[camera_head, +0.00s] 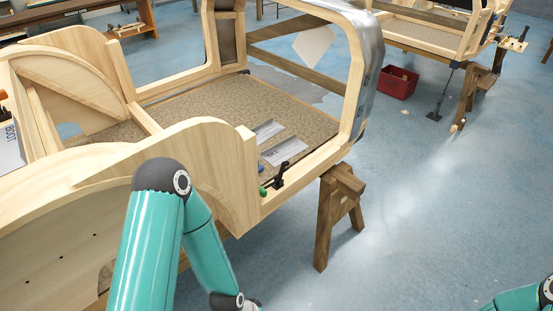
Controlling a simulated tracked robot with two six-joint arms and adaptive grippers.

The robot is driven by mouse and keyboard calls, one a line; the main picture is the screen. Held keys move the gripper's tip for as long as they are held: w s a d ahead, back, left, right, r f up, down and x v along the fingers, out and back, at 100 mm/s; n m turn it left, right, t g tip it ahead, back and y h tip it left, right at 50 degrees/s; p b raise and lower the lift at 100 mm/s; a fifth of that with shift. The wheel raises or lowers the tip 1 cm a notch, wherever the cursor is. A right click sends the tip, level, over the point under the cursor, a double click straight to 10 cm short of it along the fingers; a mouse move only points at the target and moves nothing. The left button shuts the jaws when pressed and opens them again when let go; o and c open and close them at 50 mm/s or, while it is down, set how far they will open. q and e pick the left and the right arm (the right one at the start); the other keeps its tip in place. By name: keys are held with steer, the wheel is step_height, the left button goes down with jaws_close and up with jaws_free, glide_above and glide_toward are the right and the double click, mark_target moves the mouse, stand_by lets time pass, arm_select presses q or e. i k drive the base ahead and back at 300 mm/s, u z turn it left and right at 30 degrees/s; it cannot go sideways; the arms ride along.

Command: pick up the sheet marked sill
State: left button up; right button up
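Two small light-grey metal sheets lie on the brown textured floor of the wooden bodyframe (135,165). The nearer sheet (285,151) is close to the front corner post, and the farther sheet (266,130) is just behind it. I cannot read a sill mark on either. My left arm bends in front of the bodyframe, and its lower part runs out at the bottom edge, so its gripper is out of view. Only a bit of my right arm shows at the bottom right corner; its gripper is also out of view.
A black clamp (279,178) sits on the near corner of the bodyframe. A wooden trestle (335,210) stands under that corner. A red crate (398,82) is on the blue floor, near a second frame (430,40). The floor at right is largely clear.

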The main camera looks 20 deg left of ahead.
mark_target(275, 153)
steer(key=z, duration=0.45)
steer(key=i, duration=1.6)
steer(key=u, duration=0.45)
